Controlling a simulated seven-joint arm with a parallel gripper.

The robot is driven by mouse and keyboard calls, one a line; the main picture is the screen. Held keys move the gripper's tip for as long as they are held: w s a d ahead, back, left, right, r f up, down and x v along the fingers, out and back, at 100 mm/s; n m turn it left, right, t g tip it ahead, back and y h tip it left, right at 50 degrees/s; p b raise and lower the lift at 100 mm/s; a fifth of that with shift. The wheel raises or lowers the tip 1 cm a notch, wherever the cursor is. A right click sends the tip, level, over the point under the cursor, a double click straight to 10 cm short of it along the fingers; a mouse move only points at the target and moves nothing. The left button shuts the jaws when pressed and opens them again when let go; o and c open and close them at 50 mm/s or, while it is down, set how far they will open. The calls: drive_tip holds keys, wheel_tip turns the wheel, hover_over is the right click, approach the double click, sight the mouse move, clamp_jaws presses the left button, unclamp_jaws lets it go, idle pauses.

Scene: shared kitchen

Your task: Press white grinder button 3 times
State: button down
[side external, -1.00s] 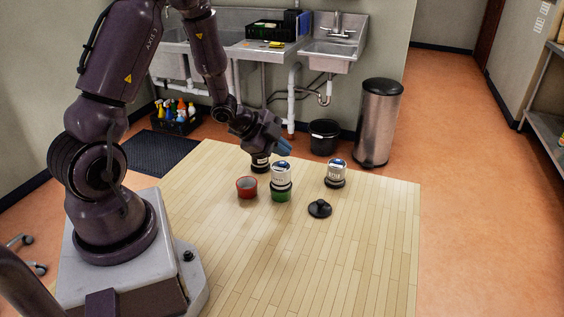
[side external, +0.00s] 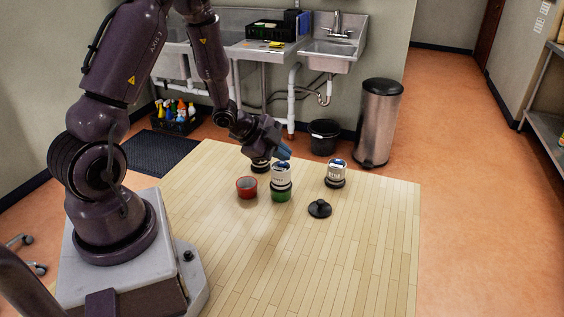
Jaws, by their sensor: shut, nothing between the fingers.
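A white and dark grinder (side external: 281,181) with a green lower part stands upright near the middle of the wooden table. A similar white and dark grinder (side external: 335,175) stands to its right, and another dark and white one (side external: 260,166) stands behind it to the left, partly hidden by my gripper. My gripper (side external: 285,153) is shut and empty, its blue fingertips at or just above the top of the green-based grinder. I cannot tell whether they touch it. The button on that top is too small to make out.
A red bowl (side external: 247,187) sits left of the green-based grinder. A black lid with a knob (side external: 319,208) lies to its right front. The front and right of the wooden table (side external: 330,265) are clear. A steel bin (side external: 379,123) stands beyond the table.

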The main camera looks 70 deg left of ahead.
sight(282, 164)
drive_tip(key=shift+f, duration=0.3)
drive_tip(key=shift+r, duration=0.9)
drive_tip(key=shift+r, duration=3)
drive_tip(key=shift+f, duration=3.05)
drive_tip(key=shift+f, duration=0.15)
